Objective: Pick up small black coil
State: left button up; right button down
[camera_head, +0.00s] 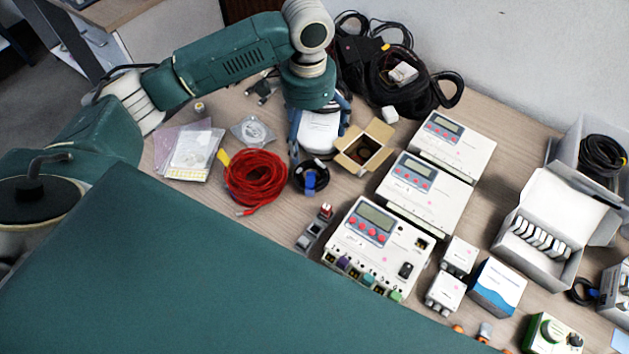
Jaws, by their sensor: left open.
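A small black coil (311,177) with a blue connector lies on the table, just right of the red cable coil. My left gripper (318,147) points down from above, slightly behind the small black coil. Its blue fingers are spread apart, with a white device (319,132) showing between and below them. I see nothing held, and whether the fingers touch anything is unclear. My right gripper is out of view.
A red cable coil (256,181) and an open cardboard box (379,131) flank the small coil. Large black cables (385,75) lie behind. White controllers (377,246) stand to the right. Another black coil (603,156) rests in a bin at far right.

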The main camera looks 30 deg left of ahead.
pick_arm(q)
notch_tip(320, 180, down, 7)
jog(key=b, duration=0.5)
send_over(310, 174)
jog(key=f, duration=0.4)
jog(key=shift+w+f, duration=0.15)
jog(key=shift+w, duration=0.15)
jog(key=shift+f, duration=0.6)
notch_tip(310, 174, down, 4)
jog(key=shift+w+a+f+p, duration=0.1)
jog(key=shift+a+f+p, duration=0.1)
jog(key=shift+p, duration=0.15)
jog(key=shift+f, duration=0.4)
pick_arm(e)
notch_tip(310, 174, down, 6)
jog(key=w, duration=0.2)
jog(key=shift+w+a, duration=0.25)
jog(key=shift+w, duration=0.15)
pick_arm(q)
jog(key=shift+c, duration=0.5)
jog(key=c, duration=1.3)
